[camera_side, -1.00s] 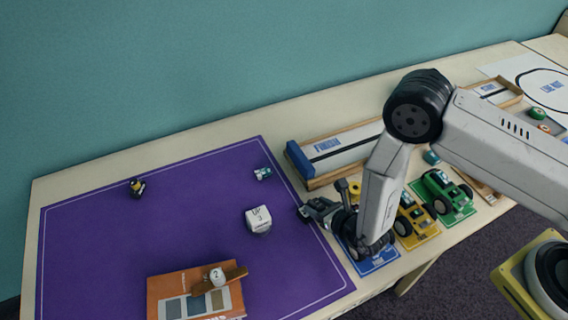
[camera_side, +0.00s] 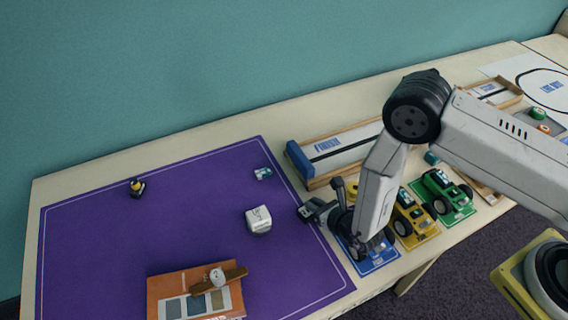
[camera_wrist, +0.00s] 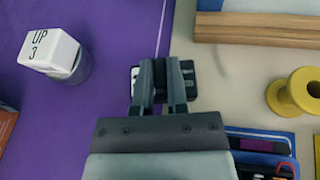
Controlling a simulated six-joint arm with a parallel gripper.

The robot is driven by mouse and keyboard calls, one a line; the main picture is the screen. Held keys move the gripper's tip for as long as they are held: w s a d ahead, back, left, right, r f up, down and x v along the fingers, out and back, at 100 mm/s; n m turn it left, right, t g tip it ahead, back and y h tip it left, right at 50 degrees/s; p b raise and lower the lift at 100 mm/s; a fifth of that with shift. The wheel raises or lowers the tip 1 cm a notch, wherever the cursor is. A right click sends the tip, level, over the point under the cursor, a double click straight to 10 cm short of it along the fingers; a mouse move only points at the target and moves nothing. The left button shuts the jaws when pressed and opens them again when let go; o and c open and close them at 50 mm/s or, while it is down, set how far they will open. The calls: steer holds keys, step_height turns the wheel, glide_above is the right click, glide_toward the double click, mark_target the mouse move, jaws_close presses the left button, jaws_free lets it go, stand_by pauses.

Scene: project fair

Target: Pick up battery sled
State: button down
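The battery sled, as I take it, is a small dark block (camera_wrist: 188,78) with a pale left end, at my gripper's fingertips in the wrist view. My gripper (camera_wrist: 160,80) has its two fingers close together, with a dark middle part of the block between them. They look shut on it. In the side view my gripper (camera_side: 308,213) is low at the right edge of the purple mat, and a dark end of the block shows at its tips. The fingers hide much of the block. I cannot tell its exact height above the table.
A white block marked UP 3 (camera_side: 258,219) stands on the purple mat (camera_side: 100,250), left of my gripper. The finish track (camera_side: 335,154) lies behind. Blue, yellow (camera_side: 409,222) and green (camera_side: 441,192) cars stand to the right. A yellow spool (camera_wrist: 300,91) is close by.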

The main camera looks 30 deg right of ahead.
steer(key=shift+r, duration=0.1)
stand_by(0.3)
step_height(320, 180, up, 10)
stand_by(0.8)
stand_by(0.6)
